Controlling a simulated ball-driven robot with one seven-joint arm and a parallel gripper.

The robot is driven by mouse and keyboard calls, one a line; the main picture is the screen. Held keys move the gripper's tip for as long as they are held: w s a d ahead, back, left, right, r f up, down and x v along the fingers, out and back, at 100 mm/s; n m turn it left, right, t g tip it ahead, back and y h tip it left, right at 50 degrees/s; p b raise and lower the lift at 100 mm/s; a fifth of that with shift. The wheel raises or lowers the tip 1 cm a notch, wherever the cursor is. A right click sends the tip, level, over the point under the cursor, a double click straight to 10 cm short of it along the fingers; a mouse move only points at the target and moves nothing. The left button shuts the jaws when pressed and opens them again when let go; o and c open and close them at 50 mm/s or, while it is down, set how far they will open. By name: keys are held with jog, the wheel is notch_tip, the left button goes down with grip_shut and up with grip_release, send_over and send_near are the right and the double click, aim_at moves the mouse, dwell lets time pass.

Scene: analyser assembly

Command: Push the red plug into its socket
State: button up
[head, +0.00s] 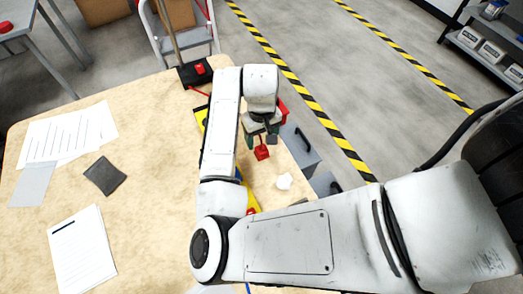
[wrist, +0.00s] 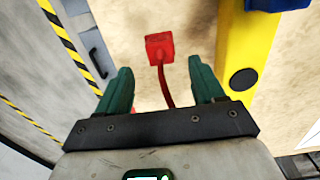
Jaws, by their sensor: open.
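The red plug (head: 262,153) lies on the wooden table, just past my gripper (head: 261,142). In the wrist view the red plug (wrist: 160,47) is a small block with a red cable trailing back between the green fingers. My gripper (wrist: 160,76) is open and empty; the plug is beyond its fingertips, roughly centred between them, and no finger touches it. I cannot make out the plug's socket in either view. A yellow body (wrist: 248,50) with a black round spot stands right of the plug; my arm hides much of it in the head view.
A black box with a red top (head: 195,75) sits at the table's back edge. A white lump (head: 284,182) lies near the right edge, beside grey drawers (head: 298,147). Papers (head: 82,250) and a dark pouch (head: 104,176) lie left, with bare table between.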

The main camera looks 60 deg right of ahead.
aim_at(261, 149)
jog(key=shift+f, duration=0.15)
jog(key=shift+s+a+f+p, duration=0.1)
jog(key=shift+f+p, duration=0.35)
jog(key=shift+f, duration=2.1)
jog(key=shift+c, duration=0.3)
jog(key=c, duration=1)
jog(key=shift+r, duration=0.1)
